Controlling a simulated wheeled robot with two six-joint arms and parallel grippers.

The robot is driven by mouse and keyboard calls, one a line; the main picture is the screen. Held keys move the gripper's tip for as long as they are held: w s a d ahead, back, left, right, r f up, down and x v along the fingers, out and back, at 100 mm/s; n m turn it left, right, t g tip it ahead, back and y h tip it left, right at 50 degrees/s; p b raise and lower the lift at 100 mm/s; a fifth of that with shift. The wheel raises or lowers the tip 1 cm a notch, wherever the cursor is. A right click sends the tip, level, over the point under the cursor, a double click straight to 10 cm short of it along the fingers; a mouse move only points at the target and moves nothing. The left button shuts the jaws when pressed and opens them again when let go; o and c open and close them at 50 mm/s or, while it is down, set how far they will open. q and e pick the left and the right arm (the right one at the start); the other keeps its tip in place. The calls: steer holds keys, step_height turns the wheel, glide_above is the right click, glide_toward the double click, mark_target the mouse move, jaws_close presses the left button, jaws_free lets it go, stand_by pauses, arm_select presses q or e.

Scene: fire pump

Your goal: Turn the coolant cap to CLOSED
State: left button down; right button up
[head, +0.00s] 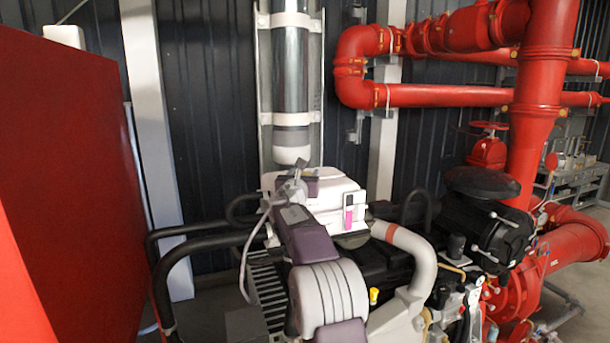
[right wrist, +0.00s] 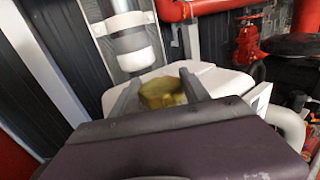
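The yellow coolant cap (right wrist: 162,92) sits on top of the white tank (right wrist: 222,82) in the right wrist view. The tank also shows in the head view (head: 342,188), where my gripper and arm hide the cap. My right gripper (head: 300,166) is over the left part of the tank top. In the right wrist view the two grey fingers of my right gripper (right wrist: 163,78) stand on either side of the cap, very close to it. I cannot tell whether they touch it. No CLOSED marking is readable. My left gripper is not in view.
A vertical dark cylinder with a white lower end (head: 291,100) hangs just behind the tank. A pink gauge strip (head: 348,215) is on the tank front. Black hoses (head: 190,243) run at left, by a red panel (head: 75,160). Red pipes (head: 440,94) fill the right.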

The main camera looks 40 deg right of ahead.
steer(key=shift+w+a, duration=0.1)
steer(key=shift+a, duration=0.05)
steer(key=c, duration=0.5)
steer(key=shift+o, duration=0.2)
steer(key=shift+s+d+f+n+t+y+b, duration=0.15)
steer(key=shift+n+t+y+b, duration=0.2)
steer(key=shift+b, duration=0.25)
steer(key=shift+s+d+f+n+t+y+b, duration=0.15)
steer(key=shift+n+t+y+b, duration=0.15)
steer(key=shift+b, duration=0.25)
steer(key=shift+w+a+r+n+t+y+b, duration=0.15)
steer(key=shift+n+t+y+b, duration=0.25)
steer(key=shift+n+t+y, duration=0.45)
steer(key=shift+r+y, duration=0.1)
steer(key=shift+y, duration=0.2)
steer(key=shift+w, duration=0.1)
steer(key=o, duration=1.1)
steer(key=shift+o, duration=1.4)
steer(key=shift+w, duration=0.1)
